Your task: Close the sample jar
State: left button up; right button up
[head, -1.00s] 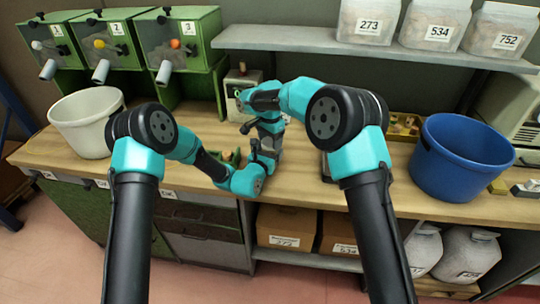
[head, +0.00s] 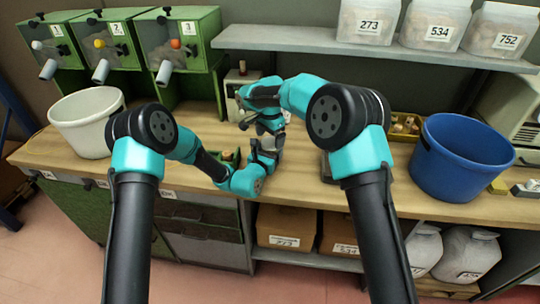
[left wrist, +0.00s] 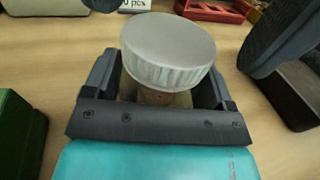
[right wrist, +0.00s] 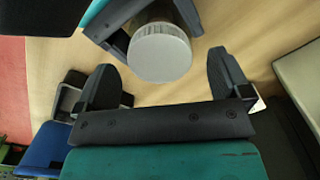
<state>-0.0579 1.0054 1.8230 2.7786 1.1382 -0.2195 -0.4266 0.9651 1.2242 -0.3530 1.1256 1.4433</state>
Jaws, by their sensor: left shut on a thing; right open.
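The sample jar (left wrist: 160,97) stands upright between the fingers of my left gripper (left wrist: 157,88), which is shut on it. A round grey-white lid (left wrist: 168,48) with a ribbed rim sits on top of the jar. I cannot tell how tightly it sits. In the right wrist view the lid (right wrist: 160,52) shows from above, just beyond and between the fingertips of my right gripper (right wrist: 163,68). The right gripper is open and apart from the lid. In the head view both grippers meet near the bench middle, and my arms mostly hide the jar.
A white bucket (head: 88,120) stands at the left of the wooden bench and a blue bucket (head: 462,158) at the right. A tray of corks (head: 405,125) lies behind the right arm. Green dispensers (head: 118,45) and a shelf (head: 290,38) are at the back. A green box (left wrist: 14,130) is near the left gripper.

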notch_tip(320, 180, up, 11)
jog(key=shift+f, duration=0.2)
pick_arm(q)
jog(key=o, duration=1.7)
jog(key=v, duration=1.7)
jog(key=shift+s, duration=0.25)
pick_arm(e)
jog(key=shift+d, duration=0.1)
